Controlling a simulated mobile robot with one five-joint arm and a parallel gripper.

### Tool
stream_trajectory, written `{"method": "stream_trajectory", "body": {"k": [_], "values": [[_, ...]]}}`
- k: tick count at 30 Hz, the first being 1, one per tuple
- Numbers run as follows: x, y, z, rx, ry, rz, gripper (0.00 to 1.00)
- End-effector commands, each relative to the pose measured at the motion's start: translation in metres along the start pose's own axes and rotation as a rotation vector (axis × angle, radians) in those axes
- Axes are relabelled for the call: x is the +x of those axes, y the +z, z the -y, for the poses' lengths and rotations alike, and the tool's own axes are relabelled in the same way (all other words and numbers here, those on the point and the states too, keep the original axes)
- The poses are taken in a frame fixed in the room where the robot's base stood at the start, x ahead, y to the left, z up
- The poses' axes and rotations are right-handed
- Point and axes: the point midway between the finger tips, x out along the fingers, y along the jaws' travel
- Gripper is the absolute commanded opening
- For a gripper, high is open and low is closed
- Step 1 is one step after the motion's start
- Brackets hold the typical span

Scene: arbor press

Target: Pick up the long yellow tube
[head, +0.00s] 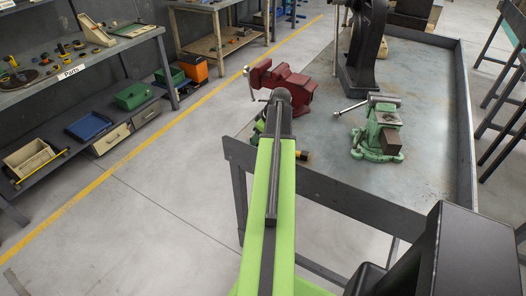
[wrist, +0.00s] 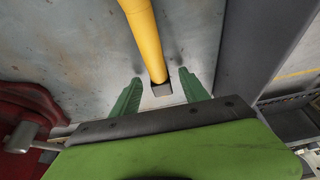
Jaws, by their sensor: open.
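The long yellow tube (wrist: 147,35) runs from the top edge of the wrist view down to a dark end piece (wrist: 162,89). It lies over the grey bench top. My gripper (wrist: 160,78) is open, with one green finger on each side of the tube's near end and a gap on both sides. I cannot tell how far below or above the fingertips the tube is. In the head view my arm hides most of the gripper and tube. A small yellow-orange piece with a dark tip (head: 303,155) shows beside the arm, possibly the tube's end.
A red vise (head: 298,87) stands on the bench (head: 430,95) close to my arm, and at the left in the wrist view (wrist: 25,115). A green vise (head: 379,132) and dark press (head: 362,50) stand further right. A raised rim edges the bench.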

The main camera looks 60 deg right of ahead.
Motion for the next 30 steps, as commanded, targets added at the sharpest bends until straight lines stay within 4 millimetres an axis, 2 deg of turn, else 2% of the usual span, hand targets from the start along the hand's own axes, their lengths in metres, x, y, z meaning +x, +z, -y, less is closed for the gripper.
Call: {"method": "stream_trajectory", "body": {"k": [5,17,30], "values": [[-0.0008,-0.0004,-0.0001,0.001,0.0,0.0,0.53],[-0.001,-0.0001,-0.0003,0.001,0.0,0.0,0.02],[-0.0026,-0.0005,-0.0004,0.002,0.0,0.0,0.0]]}}
